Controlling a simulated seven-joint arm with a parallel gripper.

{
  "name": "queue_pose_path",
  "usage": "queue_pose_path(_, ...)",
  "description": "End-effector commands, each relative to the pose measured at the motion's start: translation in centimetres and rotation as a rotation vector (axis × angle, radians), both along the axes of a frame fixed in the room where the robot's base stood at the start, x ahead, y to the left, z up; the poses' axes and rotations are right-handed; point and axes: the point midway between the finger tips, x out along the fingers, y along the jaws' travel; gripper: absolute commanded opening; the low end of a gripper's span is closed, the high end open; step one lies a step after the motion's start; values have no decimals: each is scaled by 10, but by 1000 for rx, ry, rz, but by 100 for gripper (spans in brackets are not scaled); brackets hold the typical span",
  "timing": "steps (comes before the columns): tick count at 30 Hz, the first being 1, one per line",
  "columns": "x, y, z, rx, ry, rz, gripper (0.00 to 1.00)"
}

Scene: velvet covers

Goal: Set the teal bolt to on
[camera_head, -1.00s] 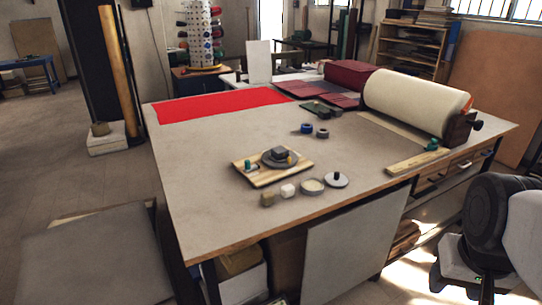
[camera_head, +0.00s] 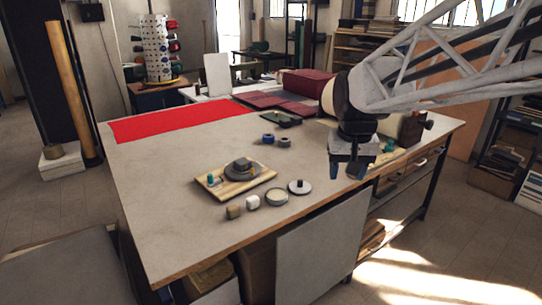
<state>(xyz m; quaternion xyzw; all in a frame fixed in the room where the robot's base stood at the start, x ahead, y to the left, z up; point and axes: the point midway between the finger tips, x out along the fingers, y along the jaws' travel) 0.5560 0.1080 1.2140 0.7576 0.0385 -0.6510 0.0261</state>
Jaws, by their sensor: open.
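A small teal part (camera_head: 389,146) stands on the wooden strip (camera_head: 408,155) near the right end of the table. Another small teal peg (camera_head: 212,180) stands on the wooden board (camera_head: 262,181) near the table's middle. I cannot tell from their shapes which is the bolt, or its setting. My gripper (camera_head: 347,172) points down over the right part of the table, left of the first teal part. Its jaws are open, with nothing seen between them. My gripper and arm hide part of the strip and the big cream roll (camera_head: 327,96).
On the board lies a grey disc (camera_head: 242,173) with a dark block. Blue and grey rings (camera_head: 268,139) and red cloth (camera_head: 185,120) lie farther back. The table's left middle is clear.

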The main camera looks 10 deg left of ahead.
Motion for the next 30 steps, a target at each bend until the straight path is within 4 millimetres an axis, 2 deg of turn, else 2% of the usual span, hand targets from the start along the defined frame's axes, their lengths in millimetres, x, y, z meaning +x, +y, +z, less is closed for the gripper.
queue_pose_path(6,50,38,0,-1,20,25,51)
queue_pose_path(17,125,107,-9,-4,46,62,51)
queue_pose_path(30,203,207,-39,-11,80,110,51)
